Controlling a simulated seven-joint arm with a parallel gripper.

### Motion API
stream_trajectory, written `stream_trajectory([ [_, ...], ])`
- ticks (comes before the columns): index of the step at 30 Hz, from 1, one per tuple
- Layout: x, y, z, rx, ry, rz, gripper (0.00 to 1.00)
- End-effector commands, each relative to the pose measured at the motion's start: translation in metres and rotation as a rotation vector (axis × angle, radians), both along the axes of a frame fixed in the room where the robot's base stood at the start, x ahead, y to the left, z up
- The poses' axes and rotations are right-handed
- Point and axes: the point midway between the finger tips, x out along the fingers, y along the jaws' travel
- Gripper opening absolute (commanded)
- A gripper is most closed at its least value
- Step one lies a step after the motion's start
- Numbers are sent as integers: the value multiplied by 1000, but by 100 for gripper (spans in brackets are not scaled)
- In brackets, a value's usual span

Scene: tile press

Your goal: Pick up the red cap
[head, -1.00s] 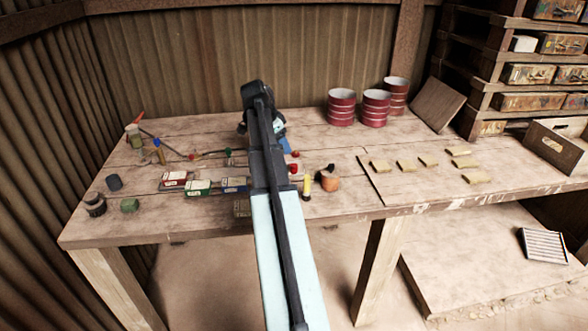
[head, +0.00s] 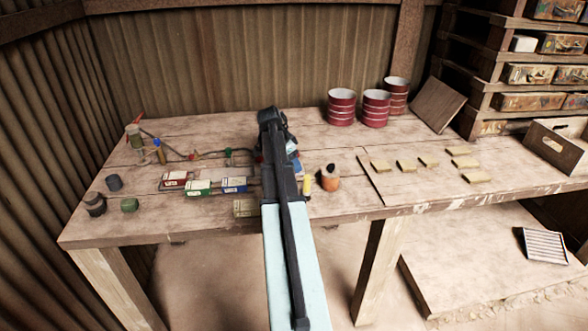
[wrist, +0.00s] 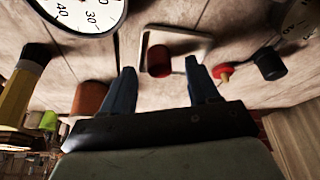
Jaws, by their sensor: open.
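A short dark-red cylinder, which looks like the red cap (wrist: 158,60), stands on the table in the wrist view. It is beside or within a pale, angular frame-like piece (wrist: 185,38). My gripper (wrist: 160,78) is open and empty, with its two blue fingers apart. The cap appears in the gap between the fingertips, a little beyond them; I cannot tell the exact distance. In the head view my arm hides the cap and the fingertips.
A yellow tool with a dark end (wrist: 22,85) and a round dial (wrist: 85,12) lie close on the left. A smaller red piece (wrist: 223,72) and a black knob (wrist: 269,64) are at right.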

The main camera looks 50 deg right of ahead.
Motion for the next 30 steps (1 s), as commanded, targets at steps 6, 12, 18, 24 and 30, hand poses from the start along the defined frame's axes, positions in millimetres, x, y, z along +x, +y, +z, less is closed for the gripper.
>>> stream_trajectory([
  [6, -1, -3, -9, 0, -1, 0, 60],
  [12, -1, -3, -9, 0, 0, 0, 52],
  [18, -1, -3, -9, 0, 0, 0, 33],
  [24, -1, -3, -9, 0, 0, 0, 14],
  [30, -1, -3, -9, 0, 0, 0, 3],
])
